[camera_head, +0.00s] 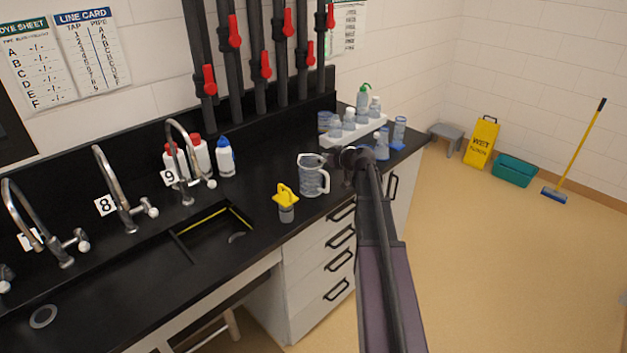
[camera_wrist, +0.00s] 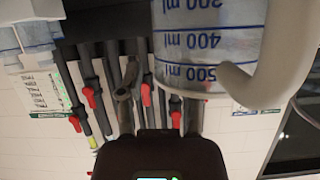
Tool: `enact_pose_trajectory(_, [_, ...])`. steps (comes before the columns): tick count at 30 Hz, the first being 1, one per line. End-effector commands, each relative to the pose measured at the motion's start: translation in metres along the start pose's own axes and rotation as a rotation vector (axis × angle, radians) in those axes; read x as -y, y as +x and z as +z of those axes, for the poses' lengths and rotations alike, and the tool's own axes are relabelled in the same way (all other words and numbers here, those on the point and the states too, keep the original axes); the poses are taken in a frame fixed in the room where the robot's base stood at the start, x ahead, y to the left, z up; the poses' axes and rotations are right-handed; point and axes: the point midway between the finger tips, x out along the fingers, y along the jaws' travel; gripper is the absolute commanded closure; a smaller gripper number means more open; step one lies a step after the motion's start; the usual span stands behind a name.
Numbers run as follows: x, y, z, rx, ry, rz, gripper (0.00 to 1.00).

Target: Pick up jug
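The clear jug (camera_head: 312,177) stands upright on the black counter in the head view, with its handle towards the right. My gripper (camera_head: 352,160) is just to the right of the jug, partly hidden by my arm. In the wrist view, the jug (camera_wrist: 205,45) is very close, with blue millilitre marks and its pale handle curving to the right. One dark finger of my gripper (camera_wrist: 160,92) shows left of the jug, set off from the middle. I see no grip on the jug.
A yellow-topped small container (camera_head: 286,203) stands left of the jug, near the sink (camera_head: 212,235). Several bottles stand on a white rack (camera_head: 355,132) behind my gripper. White bottles (camera_head: 200,157) and taps (camera_head: 120,190) line the counter's left. Pipes with red valves rise behind.

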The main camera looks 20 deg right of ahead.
Motion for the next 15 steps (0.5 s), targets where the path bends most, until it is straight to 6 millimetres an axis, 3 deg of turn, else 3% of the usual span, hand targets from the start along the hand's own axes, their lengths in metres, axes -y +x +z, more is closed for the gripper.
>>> enact_pose_trajectory(1, [-0.0001, -0.0001, 0.0, 0.0, 0.0, 0.0, 0.71])
enact_pose_trajectory(4, [-0.0001, -0.0001, 0.0001, 0.0, 0.0, 0.0, 1.0])
enact_pose_trajectory(15, [-0.0003, -0.0002, 0.0001, 0.0, 0.0, 0.0, 1.0])
